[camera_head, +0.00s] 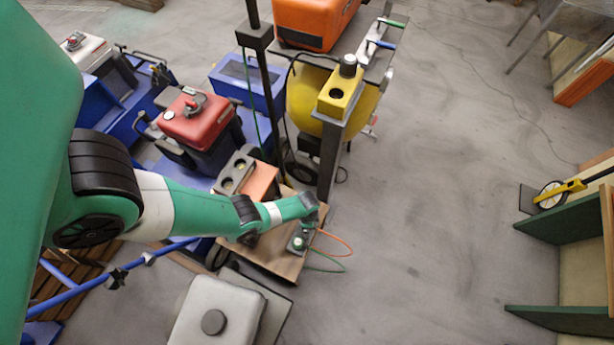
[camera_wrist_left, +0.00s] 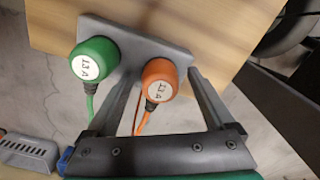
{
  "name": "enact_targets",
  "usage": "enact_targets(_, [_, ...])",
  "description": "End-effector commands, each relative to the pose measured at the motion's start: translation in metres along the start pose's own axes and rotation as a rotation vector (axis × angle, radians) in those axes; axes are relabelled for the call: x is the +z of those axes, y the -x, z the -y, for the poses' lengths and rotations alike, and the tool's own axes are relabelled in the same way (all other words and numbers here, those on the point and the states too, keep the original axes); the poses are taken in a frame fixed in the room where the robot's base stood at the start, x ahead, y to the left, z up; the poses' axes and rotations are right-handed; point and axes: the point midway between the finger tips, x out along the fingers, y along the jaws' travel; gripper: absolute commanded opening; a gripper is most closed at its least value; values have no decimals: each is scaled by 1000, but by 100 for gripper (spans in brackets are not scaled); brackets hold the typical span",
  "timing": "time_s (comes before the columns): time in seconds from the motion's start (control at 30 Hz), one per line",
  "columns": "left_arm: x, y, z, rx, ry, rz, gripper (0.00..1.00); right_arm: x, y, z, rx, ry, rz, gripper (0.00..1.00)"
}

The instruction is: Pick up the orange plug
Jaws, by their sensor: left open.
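The orange plug (camera_wrist_left: 160,78) has a round head with a white label and sits in a grey plate (camera_wrist_left: 134,38) on a wooden board (camera_wrist_left: 215,40). The green plug (camera_wrist_left: 95,62) sits beside it on the left. My left gripper (camera_wrist_left: 161,86) is open, with one finger on each side of the orange plug. The left finger lies between the two plugs. I cannot tell whether the fingers touch the orange plug. In the head view my left gripper (camera_head: 308,212) is over the board's right end, the green plug (camera_head: 298,243) shows below it, and the orange plug is hidden.
An orange cable (camera_head: 338,239) and a green cable (camera_head: 328,262) hang off the board's right edge. A yellow block (camera_head: 340,92) on a grey post (camera_head: 328,160) stands behind. A grey-white box (camera_head: 215,310) is in front.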

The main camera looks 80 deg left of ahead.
Motion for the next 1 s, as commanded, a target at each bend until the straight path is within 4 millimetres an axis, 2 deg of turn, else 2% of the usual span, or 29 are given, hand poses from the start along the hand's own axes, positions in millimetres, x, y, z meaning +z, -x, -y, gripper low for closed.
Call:
enact_targets(0.07, [0, 2, 0, 0, 0, 0, 88, -2, -1, 0, 0, 0, -1, 50])
enact_targets(0.1, [0, 2, 0, 0, 0, 0, 84, -2, -1, 0, 0, 0, -1, 50])
enact_targets(0.57, [0, 2, 0, 0, 0, 0, 1, -2, -1, 0, 0, 0, -1, 50])
enact_targets(0.87, [0, 4, 0, 0, 0, -1, 0, -3, -3, 0, 0, 0, -1, 50])
enact_targets(1.0, [0, 18, 0, 0, 0, -1, 0, -12, -13, 0, 0, 0, -1, 50])
